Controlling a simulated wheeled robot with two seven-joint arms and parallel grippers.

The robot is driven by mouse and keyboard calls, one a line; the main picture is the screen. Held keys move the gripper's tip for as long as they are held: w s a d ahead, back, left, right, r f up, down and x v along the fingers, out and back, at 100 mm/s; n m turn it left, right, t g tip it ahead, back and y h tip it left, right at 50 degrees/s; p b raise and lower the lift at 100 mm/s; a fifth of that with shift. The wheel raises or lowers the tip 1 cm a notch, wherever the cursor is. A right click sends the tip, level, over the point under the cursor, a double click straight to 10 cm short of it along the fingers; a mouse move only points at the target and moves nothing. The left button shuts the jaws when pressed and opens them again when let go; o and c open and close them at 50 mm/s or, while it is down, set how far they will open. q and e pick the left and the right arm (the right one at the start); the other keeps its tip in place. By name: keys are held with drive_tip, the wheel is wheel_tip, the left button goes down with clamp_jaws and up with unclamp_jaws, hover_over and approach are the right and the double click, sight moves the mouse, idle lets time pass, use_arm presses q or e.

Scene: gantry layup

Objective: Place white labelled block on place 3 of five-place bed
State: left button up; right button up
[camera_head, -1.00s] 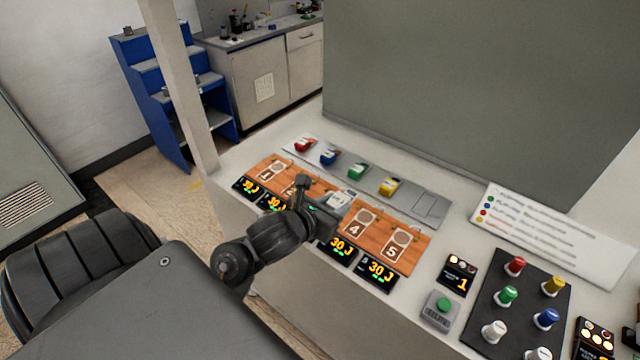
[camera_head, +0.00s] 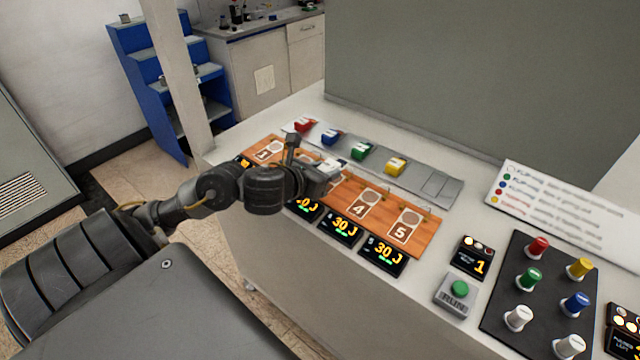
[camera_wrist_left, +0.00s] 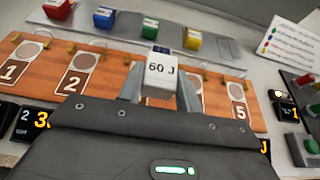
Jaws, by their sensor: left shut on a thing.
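The white labelled block (camera_wrist_left: 160,72) reads "60 J" in the left wrist view. My left gripper (camera_wrist_left: 160,92) is shut on it, with one finger at each side. In the head view the left gripper (camera_head: 328,172) is over the middle of the orange-brown five-place bed (camera_head: 384,222), and the block is mostly hidden there. Places 1, 2 and 5 show in the left wrist view; the block and gripper cover place 3 and most of place 4. I cannot tell whether the block touches the bed. My right gripper is not in view.
A grey rack (camera_head: 430,186) behind the bed holds red, blue, green and yellow blocks (camera_head: 396,166), with an empty slot at its right. Small displays (camera_head: 340,228) line the bed's front. A RUN button (camera_head: 458,292) and a dark panel of coloured knobs (camera_head: 535,300) stand right.

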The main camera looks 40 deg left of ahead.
use_arm(q)
drive_tip(key=shift+w+a+f+b, duration=0.25)
drive_tip(key=shift+a+f, duration=0.15)
drive_tip(key=shift+f, duration=0.2)
drive_tip(key=shift+w+a+f+b, duration=0.1)
drive_tip(key=shift+w+a+f, duration=0.1)
drive_tip(key=shift+a+f, duration=0.3)
drive_tip(key=shift+w+a+f, duration=0.15)
drive_tip(key=shift+w+f, duration=0.05)
drive_tip(key=shift+f, duration=0.1)
drive_tip(key=f, duration=0.3)
drive_tip(key=shift+w+a+b, duration=0.2)
drive_tip(key=shift+a+b, duration=0.15)
drive_tip(key=shift+b, duration=0.05)
drive_tip(key=shift+f, duration=0.5)
drive_tip(key=shift+f, duration=0.15)
drive_tip(key=o, duration=1)
drive_tip(key=shift+o, duration=0.2)
